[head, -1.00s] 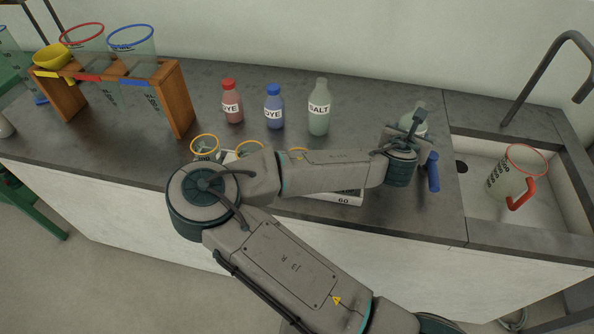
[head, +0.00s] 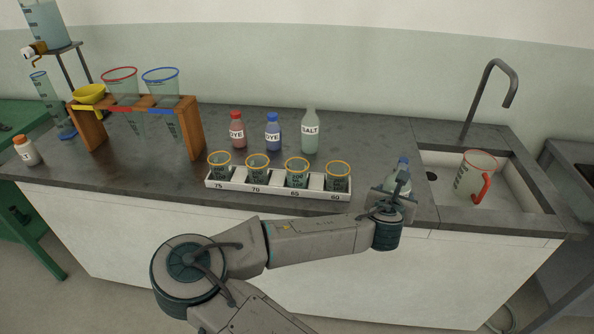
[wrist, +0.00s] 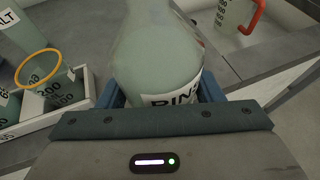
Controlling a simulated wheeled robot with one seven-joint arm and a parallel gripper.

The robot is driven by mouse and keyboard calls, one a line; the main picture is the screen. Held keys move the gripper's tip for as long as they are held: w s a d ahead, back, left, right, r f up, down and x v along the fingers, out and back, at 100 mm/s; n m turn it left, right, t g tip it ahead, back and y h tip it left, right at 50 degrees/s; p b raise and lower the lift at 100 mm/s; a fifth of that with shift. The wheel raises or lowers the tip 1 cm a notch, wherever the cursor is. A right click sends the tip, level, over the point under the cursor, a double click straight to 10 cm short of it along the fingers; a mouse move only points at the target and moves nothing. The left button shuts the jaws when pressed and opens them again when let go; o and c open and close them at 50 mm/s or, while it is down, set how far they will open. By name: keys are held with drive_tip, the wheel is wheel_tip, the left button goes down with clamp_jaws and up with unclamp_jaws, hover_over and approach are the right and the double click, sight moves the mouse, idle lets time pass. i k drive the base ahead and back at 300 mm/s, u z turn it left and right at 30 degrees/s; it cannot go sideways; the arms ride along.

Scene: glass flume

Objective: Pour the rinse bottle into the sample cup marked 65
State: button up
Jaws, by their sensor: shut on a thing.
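The rinse bottle (head: 393,184), pale green, is held in my gripper (head: 400,190) near the counter's front, right of the cup rack. In the wrist view the bottle (wrist: 155,50) fills the space between the blue fingers, with part of a "RINS" label showing. I cannot tell whether its base touches the counter. The sample cup marked 65 (head: 296,174), clear with an orange rim, stands in the white rack (head: 275,189) above its number, third from the left. My gripper is right of it, beyond the cup marked 60 (head: 338,177).
Cups marked 75 (head: 219,165) and 70 (head: 257,168) fill the rack's left end. Red (head: 237,131) and blue (head: 273,133) dye bottles and a salt bottle (head: 310,133) stand behind. A sink with a red-handled jug (head: 474,177) is at right.

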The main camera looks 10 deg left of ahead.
sight(296, 168)
drive_tip(key=z, duration=0.9)
drive_tip(key=k, duration=0.75)
drive_tip(key=u, duration=1)
drive_tip(key=i, duration=0.5)
